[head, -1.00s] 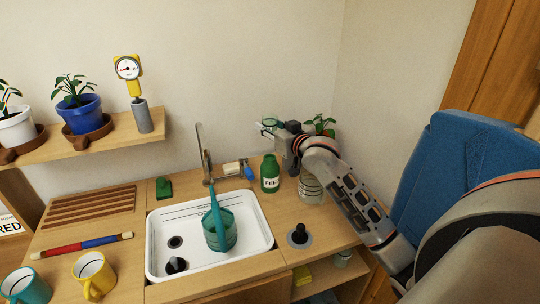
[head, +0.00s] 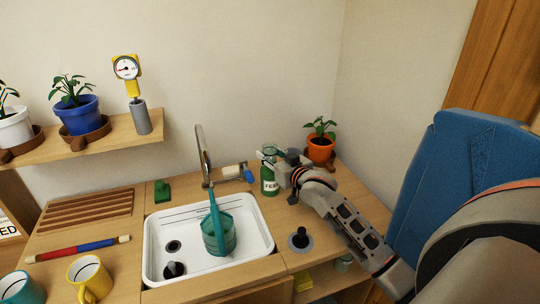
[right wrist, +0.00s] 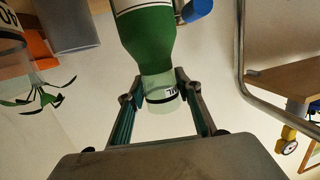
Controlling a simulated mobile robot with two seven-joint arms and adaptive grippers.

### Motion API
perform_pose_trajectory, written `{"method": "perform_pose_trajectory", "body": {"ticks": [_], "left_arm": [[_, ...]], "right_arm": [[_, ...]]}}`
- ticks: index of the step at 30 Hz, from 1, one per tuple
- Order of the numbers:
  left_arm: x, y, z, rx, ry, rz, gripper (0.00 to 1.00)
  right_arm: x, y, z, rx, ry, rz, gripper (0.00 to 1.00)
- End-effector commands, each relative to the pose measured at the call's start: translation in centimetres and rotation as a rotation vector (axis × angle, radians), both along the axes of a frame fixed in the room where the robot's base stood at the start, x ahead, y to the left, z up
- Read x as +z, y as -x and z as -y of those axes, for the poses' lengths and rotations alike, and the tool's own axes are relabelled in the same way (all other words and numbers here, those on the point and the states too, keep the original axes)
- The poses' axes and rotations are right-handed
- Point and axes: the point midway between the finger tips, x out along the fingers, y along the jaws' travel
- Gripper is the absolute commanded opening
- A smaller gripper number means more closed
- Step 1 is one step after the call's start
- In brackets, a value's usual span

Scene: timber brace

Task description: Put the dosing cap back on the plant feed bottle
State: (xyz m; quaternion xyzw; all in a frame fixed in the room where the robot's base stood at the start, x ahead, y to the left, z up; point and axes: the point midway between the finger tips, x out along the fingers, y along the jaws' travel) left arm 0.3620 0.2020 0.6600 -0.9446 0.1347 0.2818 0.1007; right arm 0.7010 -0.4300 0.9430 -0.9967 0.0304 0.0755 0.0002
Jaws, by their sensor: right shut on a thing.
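The green plant feed bottle (head: 269,182), with a white label, stands upright on the counter right of the sink. It also shows in the right wrist view (right wrist: 146,42), upside down in the picture. The clear, pale green dosing cap (head: 268,150) is at the bottle's mouth; in the right wrist view the cap (right wrist: 161,102), with a dark ring and lettering, lines up with the neck and appears to meet it. I cannot tell whether it is fully seated. My right gripper (right wrist: 160,92) is shut on the cap from the side. My left gripper is not in view.
The white sink (head: 158,225) holds a teal cup (head: 219,238) with a tall handle. A tap (head: 202,150) rises behind it. An orange potted plant (head: 320,149) stands behind my right arm. A black-knobbed disc (head: 300,240) sits on the front counter.

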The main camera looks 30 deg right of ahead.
Motion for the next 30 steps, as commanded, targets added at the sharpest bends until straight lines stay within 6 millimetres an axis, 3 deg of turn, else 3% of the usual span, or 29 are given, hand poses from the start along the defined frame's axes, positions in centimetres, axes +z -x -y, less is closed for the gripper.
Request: {"method": "perform_pose_trajectory", "body": {"ticks": [5,6,7,20,30], "left_arm": [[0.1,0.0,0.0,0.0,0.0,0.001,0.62],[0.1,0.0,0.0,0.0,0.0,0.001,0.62],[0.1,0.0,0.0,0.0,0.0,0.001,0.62],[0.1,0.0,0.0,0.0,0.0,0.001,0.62],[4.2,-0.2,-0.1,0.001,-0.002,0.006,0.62]], "right_arm": [[-0.4,0.0,0.0,0.0,0.0,-0.001,0.12],[-0.3,0.0,0.0,0.0,0.0,0.0,0.44],[-0.3,0.0,0.0,0.0,0.0,0.0,0.51],[0.2,0.1,0.0,0.0,0.0,0.001,0.51],[1.1,4.6,-0.3,0.0,-0.002,-0.003,0.51]]}}
